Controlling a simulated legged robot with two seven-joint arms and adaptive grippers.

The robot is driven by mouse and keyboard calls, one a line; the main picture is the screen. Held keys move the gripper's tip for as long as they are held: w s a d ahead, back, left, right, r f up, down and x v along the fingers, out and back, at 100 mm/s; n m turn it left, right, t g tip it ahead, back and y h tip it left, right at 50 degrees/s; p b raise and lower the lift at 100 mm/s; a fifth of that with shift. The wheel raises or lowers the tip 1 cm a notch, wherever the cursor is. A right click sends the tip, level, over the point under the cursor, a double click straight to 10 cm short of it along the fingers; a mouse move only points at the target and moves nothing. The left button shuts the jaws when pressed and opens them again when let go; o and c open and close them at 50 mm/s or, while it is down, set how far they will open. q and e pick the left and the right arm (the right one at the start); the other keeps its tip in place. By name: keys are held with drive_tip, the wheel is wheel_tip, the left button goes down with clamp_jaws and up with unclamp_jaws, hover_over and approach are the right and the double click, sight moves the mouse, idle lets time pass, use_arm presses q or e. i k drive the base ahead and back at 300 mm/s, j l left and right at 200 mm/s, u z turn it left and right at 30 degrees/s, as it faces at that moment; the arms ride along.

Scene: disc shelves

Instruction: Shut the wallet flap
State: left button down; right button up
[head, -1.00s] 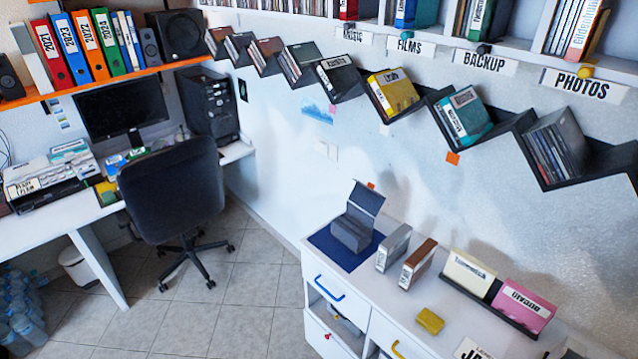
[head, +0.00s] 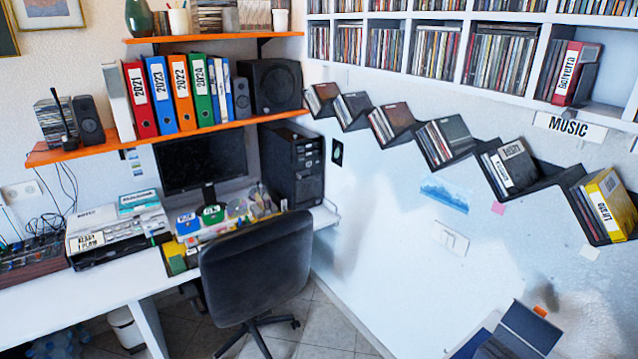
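A dark blue-grey wallet (head: 528,330) shows at the bottom right of the head view, cut off by the lower edge. Its flap stands raised and tilted, so the wallet is open. The lower part of its body is out of the picture. A corner of a blue mat (head: 466,349) shows beside it to the left. Neither of my grippers is in view.
A zigzag wall shelf (head: 455,158) with several discs runs down the right wall above the wallet. A black chair (head: 257,268) stands before the white desk (head: 75,295). Binders (head: 181,95) stand on an orange shelf (head: 165,141). Floor shows between chair and wall.

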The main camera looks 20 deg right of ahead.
sight(532, 325)
drive_tip(key=i+z, duration=0.3)
drive_tip(key=i+j+z, duration=0.2)
drive_tip(key=i+z, duration=0.15)
drive_tip(key=i, duration=0.15)
drive_tip(key=i+z, duration=0.15)
drive_tip(key=z, duration=0.3)
drive_tip(key=i+z, duration=0.15)
drive_tip(key=z, duration=0.3)
drive_tip(key=i+j+z, duration=0.1)
drive_tip(key=z, duration=0.35)
drive_tip(key=i+j+z, duration=0.15)
drive_tip(key=z, duration=0.25)
drive_tip(key=i+j+z, duration=0.15)
drive_tip(key=z, duration=0.3)
